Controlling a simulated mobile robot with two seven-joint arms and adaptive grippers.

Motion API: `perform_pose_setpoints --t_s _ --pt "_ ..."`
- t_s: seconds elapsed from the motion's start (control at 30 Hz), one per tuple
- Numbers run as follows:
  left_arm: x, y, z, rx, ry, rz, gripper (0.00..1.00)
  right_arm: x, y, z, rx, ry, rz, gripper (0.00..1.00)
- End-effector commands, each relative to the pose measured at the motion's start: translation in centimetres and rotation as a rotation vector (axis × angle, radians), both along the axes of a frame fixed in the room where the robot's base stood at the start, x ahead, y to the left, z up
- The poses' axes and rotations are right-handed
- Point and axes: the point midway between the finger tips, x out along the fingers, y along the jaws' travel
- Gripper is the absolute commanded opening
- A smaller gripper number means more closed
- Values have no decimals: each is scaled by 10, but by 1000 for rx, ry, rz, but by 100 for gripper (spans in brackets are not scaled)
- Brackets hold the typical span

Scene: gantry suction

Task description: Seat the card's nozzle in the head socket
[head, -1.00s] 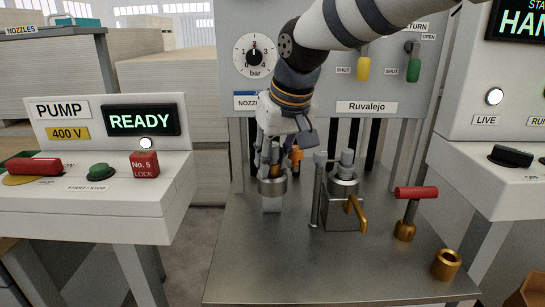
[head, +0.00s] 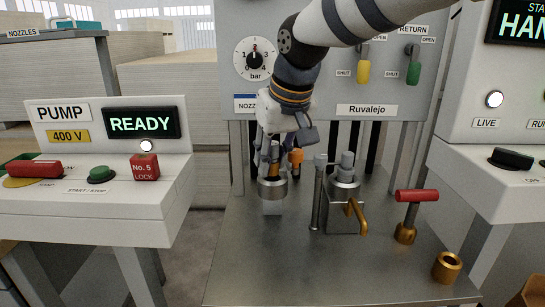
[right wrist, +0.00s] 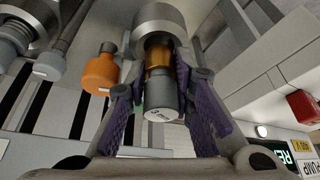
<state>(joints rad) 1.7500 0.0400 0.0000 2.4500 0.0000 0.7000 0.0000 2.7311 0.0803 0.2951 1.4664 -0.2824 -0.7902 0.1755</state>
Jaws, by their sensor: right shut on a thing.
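My right gripper (head: 270,168) reaches down from above onto the left silver collar (head: 272,189) on the bench, which I take for the head socket. It is shut on a nozzle (head: 274,163) with a brass body. In the right wrist view the purple-padded fingers (right wrist: 165,110) flank the nozzle, whose dark grey end (right wrist: 161,104) bears a label too small to read. Its brass part points into the mouth of the silver collar (right wrist: 160,22); how deep it sits I cannot tell. The card (head: 246,103) reads "NOZZ", the rest hidden by my arm. My left gripper is not in view.
An orange-capped fitting (head: 296,158) stands close behind the collar. The bench front (head: 300,275) is clear.

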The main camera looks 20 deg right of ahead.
Motion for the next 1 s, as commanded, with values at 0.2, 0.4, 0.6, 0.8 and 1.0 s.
perform_pose_setpoints --t_s 0.2,0.4,0.6,0.8,1.0 --pt "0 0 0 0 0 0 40 0 0 1 1 -1 -1 0" --pt "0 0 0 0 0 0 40 0 0 1 1 -1 -1 0" --pt "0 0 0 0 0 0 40 0 0 1 0 -1 5 0" --pt "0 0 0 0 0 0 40 0 0 -3 0 -1 5 0" --pt "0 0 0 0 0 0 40 0 0 -9 0 0 5 0"
